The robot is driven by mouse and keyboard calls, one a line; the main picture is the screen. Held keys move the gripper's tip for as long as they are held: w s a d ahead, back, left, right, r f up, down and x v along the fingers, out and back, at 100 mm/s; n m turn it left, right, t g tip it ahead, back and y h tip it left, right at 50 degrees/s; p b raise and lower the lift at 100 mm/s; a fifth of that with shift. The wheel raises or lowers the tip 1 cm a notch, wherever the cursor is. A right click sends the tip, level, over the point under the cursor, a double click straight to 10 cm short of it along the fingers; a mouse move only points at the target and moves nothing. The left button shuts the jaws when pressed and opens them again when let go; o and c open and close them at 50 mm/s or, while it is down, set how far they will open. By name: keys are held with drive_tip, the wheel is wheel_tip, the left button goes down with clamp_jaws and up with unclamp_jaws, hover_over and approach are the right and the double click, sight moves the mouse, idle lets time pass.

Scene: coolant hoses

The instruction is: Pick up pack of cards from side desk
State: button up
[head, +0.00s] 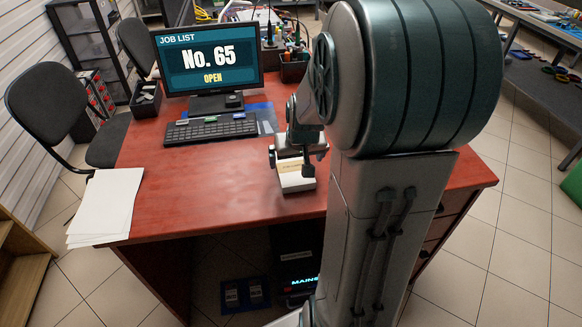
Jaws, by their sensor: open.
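A small white and tan box (296,180), which looks like the pack of cards, lies on the red-brown desk (215,200) near its front edge. My gripper (299,163) is open at the far end of the box, with one finger to its left and one to its right. The gripper hides the far part of the box. I cannot tell whether the fingers touch it.
A monitor (209,66), keyboard (211,130) and black tool holder (293,68) stand behind the box. White papers (106,206) overhang the desk's left edge. The desktop left of the gripper is clear.

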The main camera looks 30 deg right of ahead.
sight(294, 167)
drive_tip(key=shift+w+x, duration=0.2)
drive_tip(key=shift+x, duration=2.85)
drive_tip(key=shift+r, duration=0.1)
drive_tip(key=c, duration=1.1)
drive_tip(key=shift+o, duration=0.2)
drive_tip(key=shift+r, duration=0.1)
